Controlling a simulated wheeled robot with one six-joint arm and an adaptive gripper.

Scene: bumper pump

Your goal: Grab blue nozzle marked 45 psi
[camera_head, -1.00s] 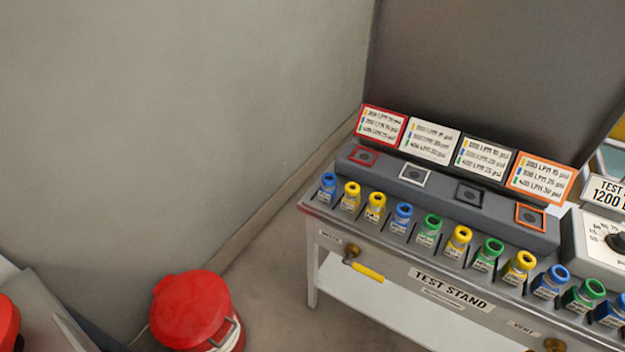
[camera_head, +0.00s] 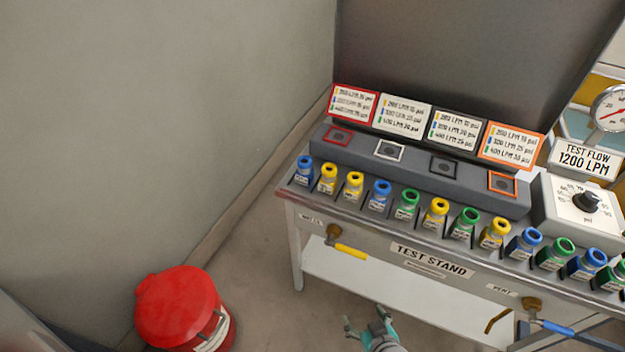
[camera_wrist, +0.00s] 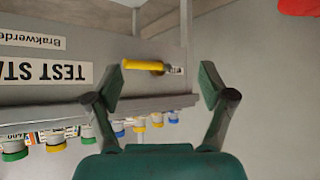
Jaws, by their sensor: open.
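Several blue nozzles stand in a row with yellow and green ones along the front of the test stand. In the head view one blue nozzle (camera_head: 304,170) is at the row's left end, another (camera_head: 379,195) is further along, and others (camera_head: 523,243) (camera_head: 585,264) are at the right. Their labels are too small to read, so I cannot tell which is 45 psi. My gripper (camera_head: 366,328) is low in front of the stand, below the row. In the wrist view my gripper (camera_wrist: 160,88) is open and empty, and the nozzles appear upside down.
The test stand (camera_head: 340,215) has a yellow-handled valve (camera_head: 350,250) and a blue-handled valve (camera_head: 555,327) on its front. A knob box (camera_head: 580,210) and gauge (camera_head: 610,110) stand at the right. A red bin (camera_head: 180,310) is on the floor at left, with clear floor beside it.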

